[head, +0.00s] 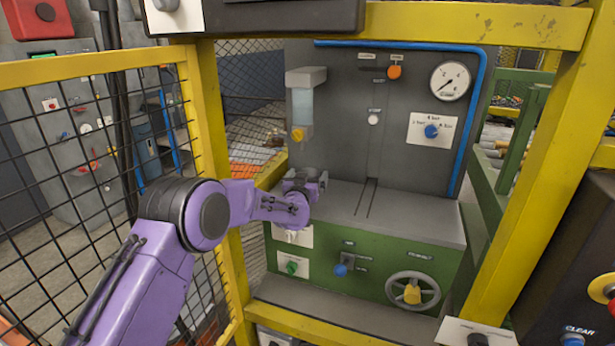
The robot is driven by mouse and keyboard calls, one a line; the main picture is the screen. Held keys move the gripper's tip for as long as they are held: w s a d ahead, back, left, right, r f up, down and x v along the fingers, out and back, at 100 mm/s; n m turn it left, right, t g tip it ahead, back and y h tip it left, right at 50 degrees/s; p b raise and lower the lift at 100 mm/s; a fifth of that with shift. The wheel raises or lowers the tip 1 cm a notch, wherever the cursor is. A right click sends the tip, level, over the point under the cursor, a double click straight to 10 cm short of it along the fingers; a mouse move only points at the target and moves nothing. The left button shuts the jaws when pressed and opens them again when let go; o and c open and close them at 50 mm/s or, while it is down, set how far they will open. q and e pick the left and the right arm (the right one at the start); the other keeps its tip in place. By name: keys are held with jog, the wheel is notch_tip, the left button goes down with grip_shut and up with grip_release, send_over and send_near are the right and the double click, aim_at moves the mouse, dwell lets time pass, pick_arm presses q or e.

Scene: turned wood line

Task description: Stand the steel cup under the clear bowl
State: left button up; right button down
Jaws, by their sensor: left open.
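The clear bowl (302,107) hangs under a grey block on the machine's dark back panel, with a yellow knob (298,134) at its lower end. My left gripper (314,180) is open just above the left end of the grey ledge, below the bowl and nearly in line with it. My purple wrist covers part of this spot. I cannot make out the steel cup; it may be hidden behind the gripper. My right gripper is not in view.
Yellow frame posts and a mesh guard (95,150) border the opening on the left. The grey ledge (410,218) is clear to the right, with a slot in it. A gauge (450,81), blue pipe and handwheel (412,291) are on the machine.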

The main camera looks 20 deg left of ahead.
pick_arm(q)
jog(key=c, duration=1.2)
jog(key=shift+o, duration=0.2)
jog(key=shift+s+a, duration=0.3)
jog(key=shift+a, duration=0.15)
jog(key=shift+s+a, duration=0.35)
jog(key=shift+a, duration=0.05)
jog(key=o, duration=1.1)
jog(key=shift+w+d, duration=0.1)
jog(key=shift+o, duration=0.2)
